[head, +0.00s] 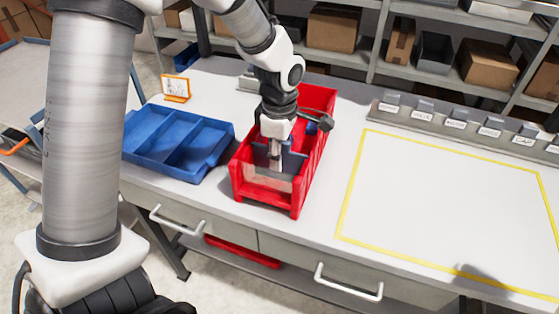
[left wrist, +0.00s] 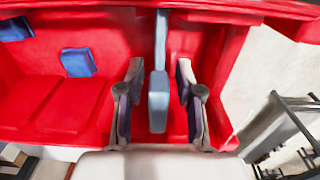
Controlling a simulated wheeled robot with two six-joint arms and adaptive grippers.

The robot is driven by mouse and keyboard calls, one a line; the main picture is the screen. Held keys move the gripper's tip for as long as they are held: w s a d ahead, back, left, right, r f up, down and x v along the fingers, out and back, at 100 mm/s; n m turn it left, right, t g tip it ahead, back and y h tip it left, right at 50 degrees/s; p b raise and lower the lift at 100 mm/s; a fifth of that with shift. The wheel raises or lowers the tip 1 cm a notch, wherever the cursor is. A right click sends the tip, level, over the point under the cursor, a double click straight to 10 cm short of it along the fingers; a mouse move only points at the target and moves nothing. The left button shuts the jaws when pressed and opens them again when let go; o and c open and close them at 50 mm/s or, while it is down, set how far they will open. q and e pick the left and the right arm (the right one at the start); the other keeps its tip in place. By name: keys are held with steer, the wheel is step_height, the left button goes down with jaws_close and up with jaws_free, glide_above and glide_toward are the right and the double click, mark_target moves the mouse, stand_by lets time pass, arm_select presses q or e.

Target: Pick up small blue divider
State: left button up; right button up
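The red bin (head: 241,188) stands on the table in the head view, and its inside (left wrist: 60,110) fills much of the left wrist view. A blue-grey divider (head: 292,162) stands upright across the bin. In the left wrist view the divider (left wrist: 159,92) shows edge-on as a narrow upright strip. My left gripper (head: 275,155) reaches down into the bin at the divider. Its fingers (left wrist: 157,88) are open, one on each side of the divider, with red gaps showing between. My right gripper is not in view.
A blue tray (head: 170,140) with compartments sits left of the bin. Small blue pieces (left wrist: 78,62) show inside the bin. A small orange-framed card (head: 175,88) stands behind. The yellow-outlined area (head: 440,205) is clear.

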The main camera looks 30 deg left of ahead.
arm_select(q)
jaws_close()
steer(key=shift+r, duration=0.1)
step_height(320, 180, up, 18)
stand_by(0.4)
